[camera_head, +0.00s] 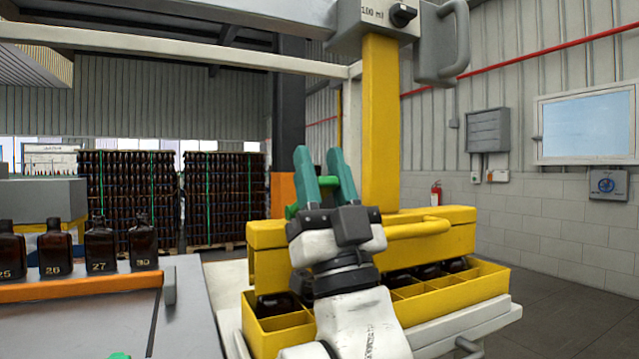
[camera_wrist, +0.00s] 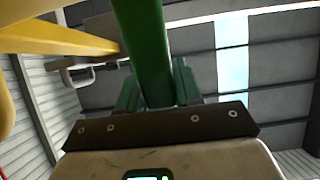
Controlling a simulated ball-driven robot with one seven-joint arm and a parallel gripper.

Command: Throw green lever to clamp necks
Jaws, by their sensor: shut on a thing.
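The green lever (camera_head: 292,211) shows as a short rounded end just left of my gripper in the head view; the rest is hidden behind my fingers. In the wrist view the green lever (camera_wrist: 147,45) is a thick bar running up between my teal fingers. My gripper (camera_head: 320,160) points upward and is shut on the lever; it also shows in the wrist view (camera_wrist: 155,90). The yellow clamp head (camera_head: 258,235) sits across a divided yellow crate (camera_head: 280,335). Dark bottle tops (camera_head: 455,266) show in the crate's cells; my arm hides its middle.
Amber bottles (camera_head: 102,245) numbered 25, 26, 27 and 30 stand behind an orange rail (camera_head: 80,288) at left. A yellow column (camera_head: 380,125) rises behind my gripper. A yellow handle (camera_head: 420,229) sticks out right of it. Dark bottle stacks (camera_head: 225,200) stand farther back.

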